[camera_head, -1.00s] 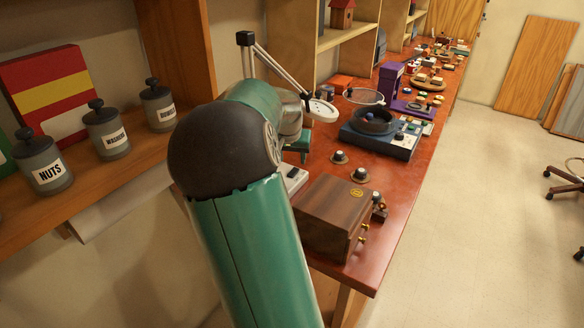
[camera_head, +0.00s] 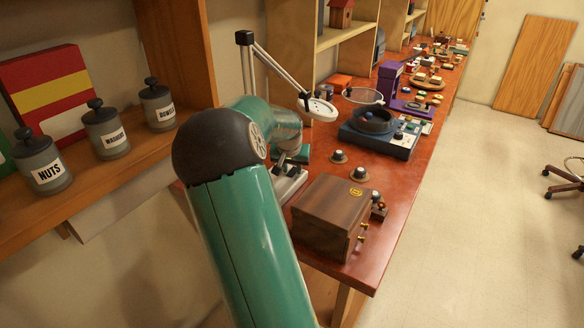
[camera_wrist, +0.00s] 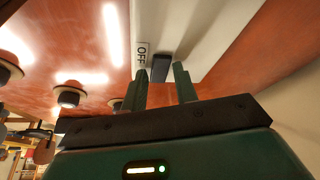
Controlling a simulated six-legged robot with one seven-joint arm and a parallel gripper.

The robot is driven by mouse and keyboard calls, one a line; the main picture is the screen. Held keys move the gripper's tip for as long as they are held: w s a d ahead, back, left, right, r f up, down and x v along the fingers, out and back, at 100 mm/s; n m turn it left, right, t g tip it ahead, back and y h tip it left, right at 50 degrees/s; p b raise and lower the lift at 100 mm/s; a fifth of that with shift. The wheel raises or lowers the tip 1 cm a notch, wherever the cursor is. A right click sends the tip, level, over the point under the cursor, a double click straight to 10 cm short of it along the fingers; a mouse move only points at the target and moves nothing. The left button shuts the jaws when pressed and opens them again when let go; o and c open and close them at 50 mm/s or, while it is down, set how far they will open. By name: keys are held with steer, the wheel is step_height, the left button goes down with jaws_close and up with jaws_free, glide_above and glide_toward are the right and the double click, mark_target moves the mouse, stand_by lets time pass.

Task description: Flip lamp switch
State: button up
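The lamp (camera_head: 322,109) has a jointed pale arm and a ring-shaped head over the bench. Its pale base (camera_head: 290,187) is partly hidden by my arm. In the wrist view the white base (camera_wrist: 205,35) fills the top middle and carries a small dark switch (camera_wrist: 172,68) beside a label reading OFF (camera_wrist: 141,53). My gripper (camera_wrist: 160,72) is open, with its two fingers apart and nothing seen held.
A brown wooden box (camera_head: 331,215) stands close to the right of the lamp base. A shelf with grey jars (camera_head: 106,133) is at the left.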

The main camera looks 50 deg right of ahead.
mark_target(297, 178)
steer(key=shift+d+y, duration=0.3)
steer(key=shift+y, duration=0.3)
steer(key=shift+w+d+r+g+y, duration=0.1)
steer(key=shift+d+g+y, duration=0.15)
steer(key=shift+y, duration=0.85)
steer(key=shift+a, duration=0.1)
steer(key=o, duration=1)
steer(key=shift+c, duration=0.2)
step_height(297, 178, up, 14)
steer(key=s, duration=0.2)
steer(key=shift+a+f, duration=0.2)
steer(key=shift+a, duration=0.15)
